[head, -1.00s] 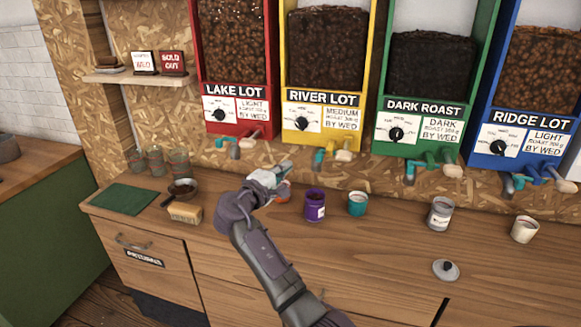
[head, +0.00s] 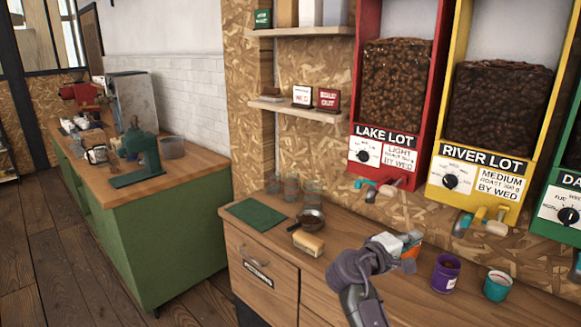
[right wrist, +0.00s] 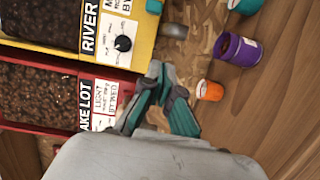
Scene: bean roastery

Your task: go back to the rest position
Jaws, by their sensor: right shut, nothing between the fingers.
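My right gripper (head: 408,238) is shut and empty above the wooden counter, in front of the Lake Lot dispenser. In the right wrist view its teal fingers (right wrist: 160,78) are together. An orange cup (head: 411,255) is just behind the gripper and partly hidden by it; it also shows in the right wrist view (right wrist: 210,90), apart from the fingers. My left gripper is not in view.
A purple cup (head: 445,274) and a teal cup (head: 497,286) stand right of the gripper. A tan block (head: 308,243), a dark pan (head: 311,219) and a green mat (head: 257,214) lie to its left. Red Lake Lot (head: 375,150) and yellow River Lot (head: 478,180) dispensers hang behind.

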